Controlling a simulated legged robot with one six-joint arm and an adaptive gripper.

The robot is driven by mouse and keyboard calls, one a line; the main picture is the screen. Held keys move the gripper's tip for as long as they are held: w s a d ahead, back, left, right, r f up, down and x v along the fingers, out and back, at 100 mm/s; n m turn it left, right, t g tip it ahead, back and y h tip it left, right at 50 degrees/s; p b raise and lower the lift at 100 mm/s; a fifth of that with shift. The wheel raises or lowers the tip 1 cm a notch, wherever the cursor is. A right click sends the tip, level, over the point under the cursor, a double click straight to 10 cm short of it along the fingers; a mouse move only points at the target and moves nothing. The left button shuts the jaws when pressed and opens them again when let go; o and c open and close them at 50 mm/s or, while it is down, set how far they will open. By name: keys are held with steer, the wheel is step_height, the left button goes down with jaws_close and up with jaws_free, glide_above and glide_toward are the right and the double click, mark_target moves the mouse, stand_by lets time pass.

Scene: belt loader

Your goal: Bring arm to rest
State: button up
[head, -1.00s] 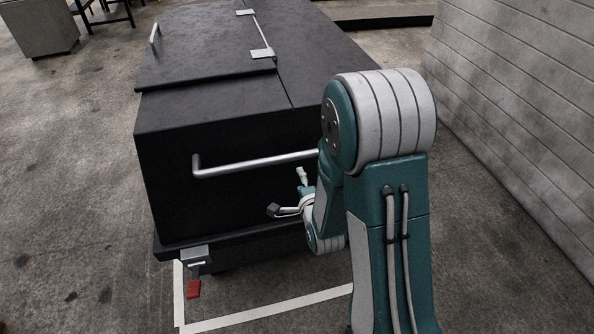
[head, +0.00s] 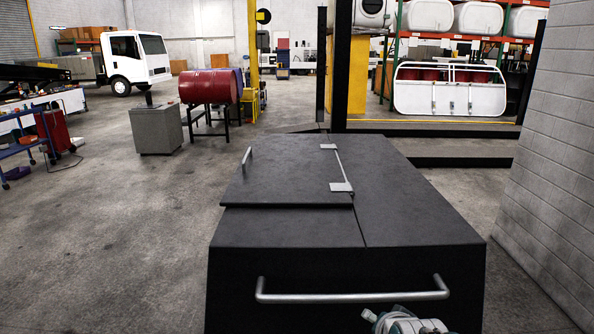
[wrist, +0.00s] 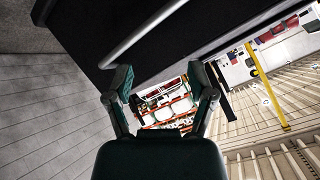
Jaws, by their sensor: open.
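My gripper (wrist: 160,82) is open and empty in the wrist view, with its two fingers spread apart. Part of my arm shows at the bottom edge of the head view, just below the front handle of the black box; most of the arm is out of that frame. The black box (head: 290,225) has a closed lid and a silver front handle (head: 352,297). In the wrist view the silver bar (wrist: 145,33) runs close beyond the left finger; I cannot tell whether they touch.
A grey block wall (head: 560,180) stands close on the right. Open concrete floor (head: 120,230) lies to the left. A grey bin (head: 156,130) and a red drum (head: 209,86) stand further back. Racks and a white truck (head: 134,60) are far off.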

steer(key=s+r+n+g, duration=0.2)
steer(key=s+r+n, duration=0.1)
steer(key=s, duration=0.5)
steer(key=s+r+n+g, duration=0.2)
steer(key=s+n, duration=0.2)
steer(key=s, duration=0.4)
steer(key=shift+a+r, duration=0.25)
steer(key=shift+r, duration=0.15)
